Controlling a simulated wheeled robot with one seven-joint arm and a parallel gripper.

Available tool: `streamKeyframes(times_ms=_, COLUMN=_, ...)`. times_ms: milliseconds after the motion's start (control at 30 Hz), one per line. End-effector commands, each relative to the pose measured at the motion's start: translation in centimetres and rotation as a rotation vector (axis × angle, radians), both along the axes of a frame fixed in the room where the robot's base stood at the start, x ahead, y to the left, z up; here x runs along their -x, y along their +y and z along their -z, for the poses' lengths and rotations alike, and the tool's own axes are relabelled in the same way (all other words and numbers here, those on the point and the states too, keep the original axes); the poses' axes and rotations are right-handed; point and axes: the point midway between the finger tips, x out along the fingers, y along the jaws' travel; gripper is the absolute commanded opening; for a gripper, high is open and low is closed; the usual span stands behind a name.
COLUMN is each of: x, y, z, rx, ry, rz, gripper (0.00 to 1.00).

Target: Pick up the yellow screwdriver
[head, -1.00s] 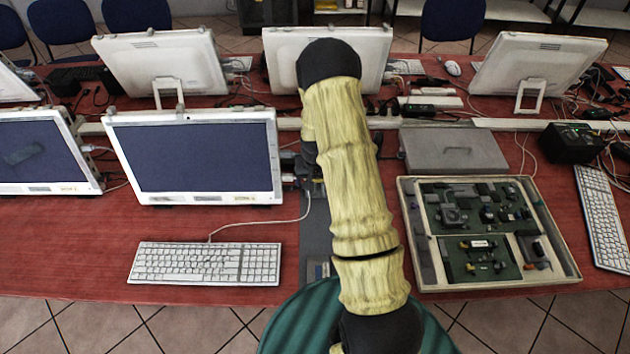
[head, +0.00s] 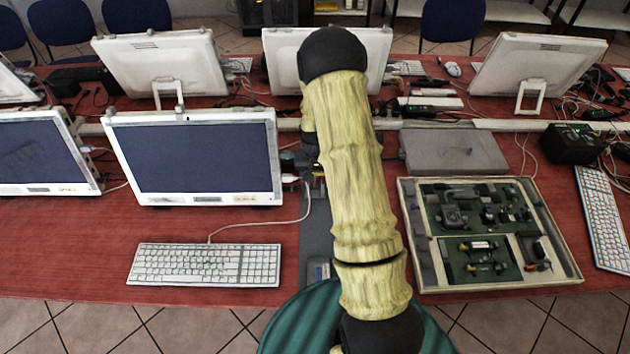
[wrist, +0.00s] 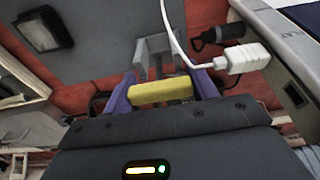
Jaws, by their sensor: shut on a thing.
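In the wrist view my gripper (wrist: 162,82) has its two purple fingers on either side of the yellow screwdriver (wrist: 161,92). They are shut on its yellow part, which lies crosswise between them. The rest of the screwdriver cannot be made out.
A white cable with a white plug (wrist: 243,58) hangs close to the right finger; the plug (head: 290,178) also shows beside the near monitor (head: 195,155). A keyboard (head: 205,264) is at left, an open parts box (head: 410,240) at right. Red table shows between them.

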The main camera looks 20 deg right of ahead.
Motion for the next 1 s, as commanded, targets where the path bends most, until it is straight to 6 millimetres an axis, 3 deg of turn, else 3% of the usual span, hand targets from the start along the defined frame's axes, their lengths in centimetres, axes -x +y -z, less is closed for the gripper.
streamKeyframes(times_ms=300, x=-0.2, y=0.0, z=-8.3, rx=0.001, ry=-0.007, rz=0.0, gripper=0.34)
streamKeyframes(times_ms=500, x=-0.1, y=0.0, z=-12.6, rx=0.0, ry=-0.004, rz=0.0, gripper=0.34)
streamKeyframes(times_ms=700, x=0.0, y=0.0, z=-14.4, rx=-0.001, ry=-0.001, rz=0.0, gripper=0.34)
streamKeyframes(times_ms=1000, x=0.0, y=0.0, z=-14.6, rx=-0.001, ry=0.0, rz=0.0, gripper=0.34)
